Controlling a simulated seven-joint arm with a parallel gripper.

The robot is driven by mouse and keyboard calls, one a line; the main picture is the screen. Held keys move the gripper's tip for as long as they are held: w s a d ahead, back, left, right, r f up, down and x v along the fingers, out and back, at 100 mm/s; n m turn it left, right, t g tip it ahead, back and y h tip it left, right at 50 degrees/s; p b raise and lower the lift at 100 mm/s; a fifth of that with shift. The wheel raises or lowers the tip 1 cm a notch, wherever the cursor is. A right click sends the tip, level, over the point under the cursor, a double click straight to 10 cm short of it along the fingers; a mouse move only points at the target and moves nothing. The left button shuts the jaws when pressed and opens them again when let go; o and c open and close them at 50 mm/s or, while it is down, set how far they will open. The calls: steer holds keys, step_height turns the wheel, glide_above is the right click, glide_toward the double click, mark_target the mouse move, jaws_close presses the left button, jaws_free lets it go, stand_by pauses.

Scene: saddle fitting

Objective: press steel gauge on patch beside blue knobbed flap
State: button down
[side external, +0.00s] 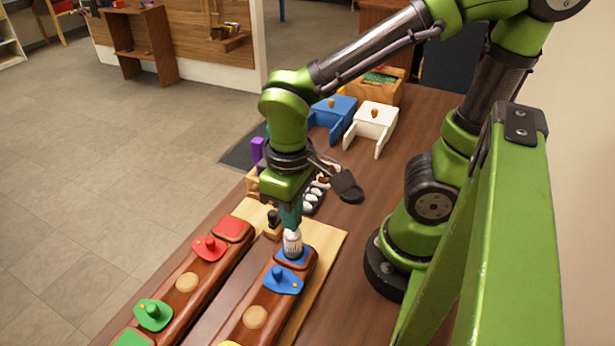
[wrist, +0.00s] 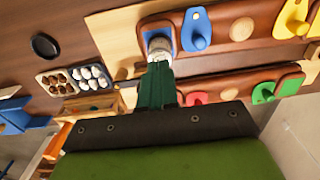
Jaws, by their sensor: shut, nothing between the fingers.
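The steel gauge (side external: 293,243), a pale ridged cylinder, stands upright on the blue patch (side external: 304,259) at the end of the near brown leather strip. The blue knobbed flap (side external: 282,282) lies beside that patch. In the wrist view the gauge (wrist: 159,46) is at the fingertips, with the flap (wrist: 196,30) to its right. My gripper (side external: 292,227) points down with its green fingers shut, right over the gauge's top; it also shows in the wrist view (wrist: 159,66). The fingers hold nothing. Whether they touch the gauge is hard to tell.
The other strip carries a red flap (side external: 210,248) and a green flap (side external: 153,315). Behind my gripper are a dark dish (wrist: 45,46), a tray of white and brown pieces (wrist: 75,80), and blue (side external: 333,112) and white (side external: 372,120) stands.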

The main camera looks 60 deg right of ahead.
steer(key=shift+f, duration=0.95)
stand_by(0.6)
steer(key=shift+r, duration=3.1)
steer(key=shift+w, duration=0.1)
steer(key=shift+w+f, duration=0.1)
steer(key=shift+w, duration=0.1)
steer(key=w+d+r+m+t+y, duration=0.2)
steer(key=w+d+r+m+t, duration=0.1)
steer(key=d+r+t, duration=0.3)
steer(key=shift+w+d+r+m+t, duration=0.15)
steer(key=shift+w+d+m+t, duration=0.1)
steer(key=shift+d+m+t, duration=0.35)
